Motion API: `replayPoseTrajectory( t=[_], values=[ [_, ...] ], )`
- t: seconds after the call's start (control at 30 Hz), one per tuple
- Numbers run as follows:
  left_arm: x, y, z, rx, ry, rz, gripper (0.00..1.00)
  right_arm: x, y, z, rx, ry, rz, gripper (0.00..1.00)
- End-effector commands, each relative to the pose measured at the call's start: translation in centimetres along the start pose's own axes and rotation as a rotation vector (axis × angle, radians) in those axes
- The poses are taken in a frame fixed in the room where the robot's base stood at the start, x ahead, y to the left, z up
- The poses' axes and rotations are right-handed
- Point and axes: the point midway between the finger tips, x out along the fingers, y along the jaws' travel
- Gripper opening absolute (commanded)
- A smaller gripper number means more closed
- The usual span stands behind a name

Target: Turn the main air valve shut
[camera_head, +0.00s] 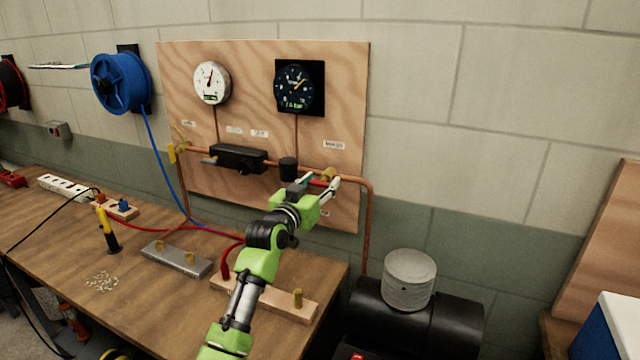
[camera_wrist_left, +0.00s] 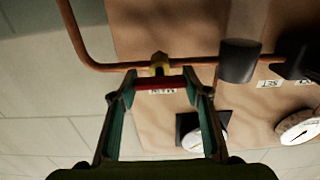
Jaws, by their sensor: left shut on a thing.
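The main air valve has a brass body (camera_head: 329,174) on the copper pipe at the lower right of the wooden board. Its red lever (camera_head: 317,183) is partly covered by my gripper. My left gripper (camera_head: 322,180) is shut on the red lever. In the left wrist view the red lever (camera_wrist_left: 160,84) spans between the two fingertips, just in front of the brass valve body (camera_wrist_left: 159,61). The lever lies roughly along the pipe there. A label by the valve is partly hidden behind the lever. My right gripper is not in view.
The board (camera_head: 345,75) carries a white gauge (camera_head: 211,83), a dark gauge (camera_head: 298,87) and a black regulator block (camera_head: 237,157). Copper pipe (camera_head: 369,230) drops at the right toward a black tank (camera_head: 455,320). The workbench (camera_head: 75,235) holds blocks and tools.

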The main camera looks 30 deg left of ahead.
Motion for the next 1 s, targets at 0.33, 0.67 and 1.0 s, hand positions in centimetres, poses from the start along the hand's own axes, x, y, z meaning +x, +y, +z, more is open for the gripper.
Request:
replayPoseTrajectory(
  t=[0.33,0.67,1.0],
  values=[
    [0.0,0.0,0.0,0.092,0.000,0.000,0.22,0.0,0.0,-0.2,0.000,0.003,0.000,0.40],
    [0.0,0.0,-0.1,0.361,0.000,-0.001,0.22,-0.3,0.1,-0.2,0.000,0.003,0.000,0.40],
    [0.0,0.2,-0.1,0.685,0.000,0.000,0.22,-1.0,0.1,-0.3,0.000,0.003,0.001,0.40]
  ],
)
